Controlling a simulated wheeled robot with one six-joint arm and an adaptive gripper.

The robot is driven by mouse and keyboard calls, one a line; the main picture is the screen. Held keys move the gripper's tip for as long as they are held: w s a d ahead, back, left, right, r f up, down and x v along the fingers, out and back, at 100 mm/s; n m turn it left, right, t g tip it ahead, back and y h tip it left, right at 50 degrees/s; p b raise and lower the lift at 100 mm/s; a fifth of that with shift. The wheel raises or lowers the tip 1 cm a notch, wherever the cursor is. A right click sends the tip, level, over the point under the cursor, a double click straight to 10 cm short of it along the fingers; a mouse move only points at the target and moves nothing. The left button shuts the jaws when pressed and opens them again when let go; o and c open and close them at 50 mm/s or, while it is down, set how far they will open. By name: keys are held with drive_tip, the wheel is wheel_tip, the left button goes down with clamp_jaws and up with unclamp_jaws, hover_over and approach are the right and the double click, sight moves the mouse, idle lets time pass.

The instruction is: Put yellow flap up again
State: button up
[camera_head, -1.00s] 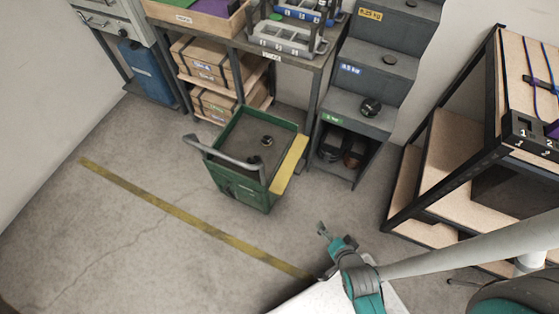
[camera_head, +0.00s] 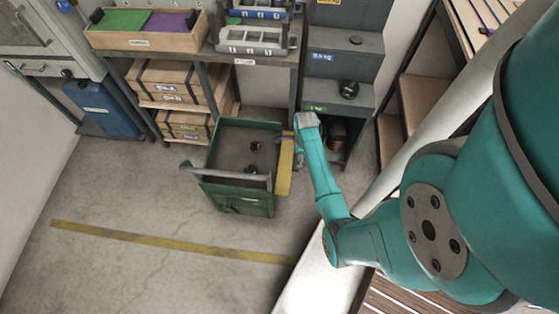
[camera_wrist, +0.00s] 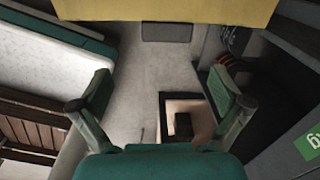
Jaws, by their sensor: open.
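The yellow flap (camera_head: 285,168) is on the right side of the green cart (camera_head: 240,200), extending outward from its right rim. In the wrist view the yellow flap (camera_wrist: 165,10) is a broad band across the top edge, beyond the fingertips. My gripper (camera_head: 299,152) is just right of the flap in the head view, partly hidden by my wrist. In the wrist view my gripper (camera_wrist: 163,92) is open, with two separated fingers and nothing between them.
The cart has a grey handle (camera_head: 225,175) and small dark items inside. Grey stepped shelves (camera_head: 340,95) with dark weights stand close behind my gripper. A workbench with wooden boxes (camera_head: 178,82) is behind the cart. The floor in front is clear, with a yellow line (camera_head: 170,243).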

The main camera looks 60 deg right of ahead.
sight(296, 161)
drive_tip(key=shift+m, duration=0.5)
drive_tip(key=f, duration=0.3)
drive_tip(key=w+f, duration=0.1)
drive_tip(key=f, duration=0.2)
drive_tip(key=d+f, duration=0.1)
drive_tip(key=f, duration=0.3)
drive_tip(key=shift+w, duration=0.25)
drive_tip(key=shift+c, duration=0.3)
drive_tip(key=c, duration=1.5)
drive_tip(key=shift+r+g, duration=0.1)
drive_tip(key=shift+g, duration=0.2)
